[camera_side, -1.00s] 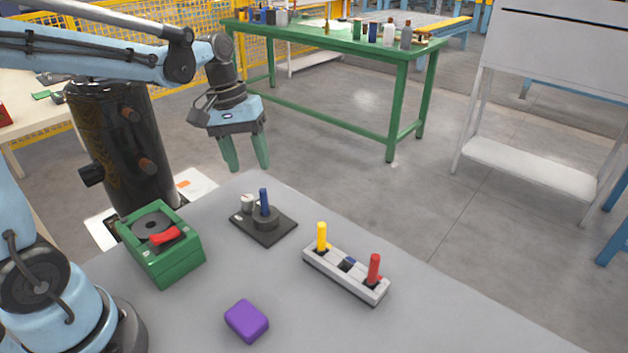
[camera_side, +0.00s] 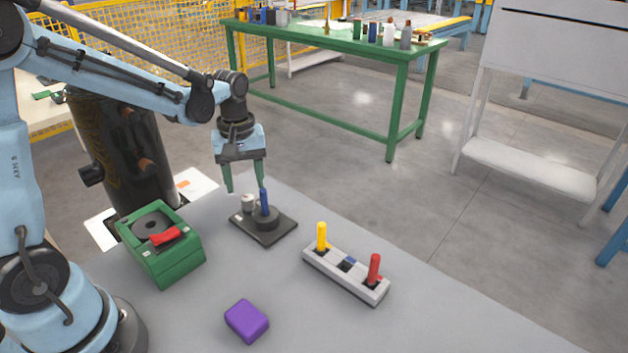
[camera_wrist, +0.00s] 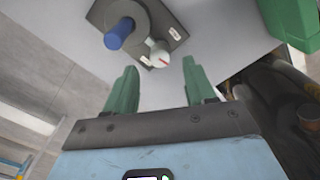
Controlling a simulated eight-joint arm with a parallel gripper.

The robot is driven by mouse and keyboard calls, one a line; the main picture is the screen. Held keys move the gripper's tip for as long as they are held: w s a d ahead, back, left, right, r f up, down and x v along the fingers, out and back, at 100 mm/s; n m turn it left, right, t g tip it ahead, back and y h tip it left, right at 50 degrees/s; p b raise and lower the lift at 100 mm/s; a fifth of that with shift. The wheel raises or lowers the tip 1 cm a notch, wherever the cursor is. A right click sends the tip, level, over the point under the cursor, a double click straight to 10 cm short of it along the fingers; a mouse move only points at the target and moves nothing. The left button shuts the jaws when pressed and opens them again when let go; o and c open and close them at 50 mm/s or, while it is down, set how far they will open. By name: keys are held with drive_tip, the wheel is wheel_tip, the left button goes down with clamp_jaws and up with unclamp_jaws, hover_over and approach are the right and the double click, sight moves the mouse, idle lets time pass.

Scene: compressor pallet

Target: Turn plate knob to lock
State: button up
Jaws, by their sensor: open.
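The dark plate (camera_side: 277,233) lies on the grey table and carries a round base with an upright blue peg (camera_side: 264,202). The pale plate knob (camera_side: 247,203) stands beside the peg, at the plate's back left. In the wrist view the knob (camera_wrist: 159,55) shows a red pointer mark, and white labels lie near it on the plate (camera_wrist: 174,25). The blue peg (camera_wrist: 117,35) is to its left. My gripper (camera_side: 245,188) is open and empty, just above and behind the knob. In the wrist view its green fingers (camera_wrist: 160,82) are spread apart, with the knob ahead between them.
A green box with a red part (camera_side: 165,260) stands left of the plate. A pale rack (camera_side: 340,280) with yellow and red pegs is to the right. A purple block (camera_side: 246,320) lies in front. The table's right side is clear.

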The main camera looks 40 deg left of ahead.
sight(248, 198)
drive_tip(key=shift+f, duration=2)
clamp_jaws()
drive_tip(key=shift+m, duration=1.6)
unclamp_jaws()
